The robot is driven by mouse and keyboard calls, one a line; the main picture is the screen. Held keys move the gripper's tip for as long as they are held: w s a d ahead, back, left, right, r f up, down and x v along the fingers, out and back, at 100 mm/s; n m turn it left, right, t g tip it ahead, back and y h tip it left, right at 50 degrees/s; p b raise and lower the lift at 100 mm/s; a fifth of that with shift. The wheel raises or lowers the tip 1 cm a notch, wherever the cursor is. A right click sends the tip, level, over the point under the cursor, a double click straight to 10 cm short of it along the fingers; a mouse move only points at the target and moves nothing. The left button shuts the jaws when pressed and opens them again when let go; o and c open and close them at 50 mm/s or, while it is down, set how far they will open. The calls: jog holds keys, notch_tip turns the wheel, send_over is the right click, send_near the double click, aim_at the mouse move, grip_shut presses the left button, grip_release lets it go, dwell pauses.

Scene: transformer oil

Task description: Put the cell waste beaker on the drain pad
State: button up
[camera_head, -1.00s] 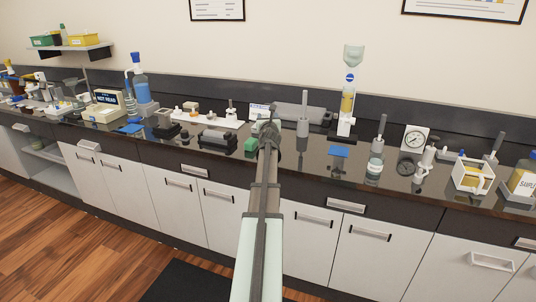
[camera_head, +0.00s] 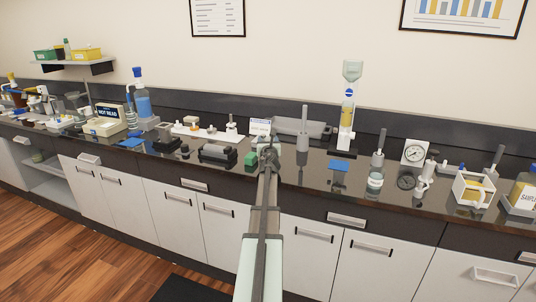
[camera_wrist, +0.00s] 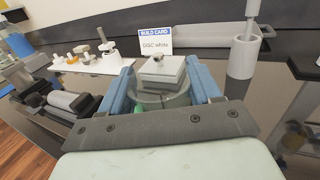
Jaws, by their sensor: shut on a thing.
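My gripper (camera_head: 268,156) is over the middle of the counter, beside a small green block. In the wrist view, the blue fingers of my gripper (camera_wrist: 162,88) are closed on a greyish, see-through round vessel, apparently the cell waste beaker (camera_wrist: 160,103). Its lower part is hidden by the gripper's dark bar. A pale square block (camera_wrist: 162,74) shows just beyond or above its rim; I cannot tell if they touch. A flat blue pad (camera_head: 338,165) lies on the counter to the right, and another blue pad (camera_head: 130,142) to the left. I cannot tell which is the drain pad.
The build card (camera_wrist: 156,40) stands behind the gripper. A grey rod on a cylindrical base (camera_head: 303,146) stands close right. The green block (camera_head: 250,159) and a black device (camera_head: 217,152) are left. A jar (camera_head: 375,182) stands right of the right-hand pad.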

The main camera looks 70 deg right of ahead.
jog(key=shift+f, duration=0.9)
jog(key=shift+f, duration=0.1)
jog(key=shift+f, duration=1.7)
jog(key=shift+f, duration=0.2)
jog(key=o, duration=1.2)
jog(key=shift+a, duration=0.1)
